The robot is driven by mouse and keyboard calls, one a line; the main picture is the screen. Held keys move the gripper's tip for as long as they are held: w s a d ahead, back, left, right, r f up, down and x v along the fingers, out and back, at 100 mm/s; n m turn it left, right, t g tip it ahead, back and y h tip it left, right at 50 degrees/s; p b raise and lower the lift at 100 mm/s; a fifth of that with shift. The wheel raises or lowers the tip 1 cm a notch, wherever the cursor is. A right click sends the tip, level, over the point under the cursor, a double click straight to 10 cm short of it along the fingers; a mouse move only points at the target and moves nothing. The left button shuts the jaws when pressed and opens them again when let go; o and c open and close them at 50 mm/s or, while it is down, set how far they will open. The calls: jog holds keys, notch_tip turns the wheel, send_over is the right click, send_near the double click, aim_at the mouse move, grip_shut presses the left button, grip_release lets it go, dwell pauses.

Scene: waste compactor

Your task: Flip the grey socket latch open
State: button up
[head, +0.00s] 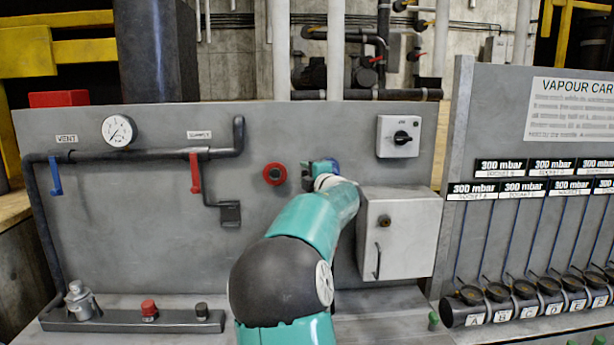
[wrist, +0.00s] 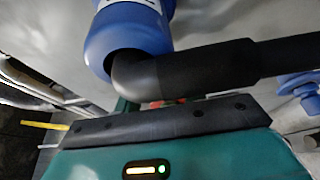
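I cannot pick out the grey socket latch for certain in either view; my arm covers part of the panel. My gripper (head: 316,174) is up at the middle of the grey panel, just right of a red ring (head: 275,174). A blue part (head: 333,164) shows right beside it. In the wrist view, a blue cylinder (wrist: 125,38) with a black elbow pipe (wrist: 200,75) fills the space just beyond my teal gripper body. My fingertips are hidden there, so their opening does not show.
A grey box (head: 400,235) with a handle juts out right of my arm, below a rotary switch (head: 401,137). A dark pipe with a blue lever (head: 55,175) and a red lever (head: 195,173) runs at left. A ledge (head: 130,320) with buttons lies below.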

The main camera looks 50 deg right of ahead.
grip_shut()
jog(key=shift+w+r+m+g+h, duration=0.1)
jog(key=shift+w+m+g+h, duration=0.25)
jog(key=shift+m+h, duration=0.3)
jog(key=shift+w+r+m+g+h, duration=0.1)
jog(key=shift+w+m+g+h, duration=0.1)
jog(key=shift+m+g+h, duration=0.45)
jog(key=shift+w+d+f+m+g+h, duration=0.1)
jog(key=shift+w+d+m+g+h, duration=0.1)
jog(key=shift+m+g+h, duration=0.4)
jog(key=shift+w+d+m+g+h, duration=0.15)
jog(key=shift+m+g+h, duration=0.15)
jog(key=shift+g+h, duration=0.35)
jog(key=shift+h, duration=0.25)
grip_release()
jog(key=shift+s+a+f, duration=0.1)
jog(key=shift+a, duration=0.05)
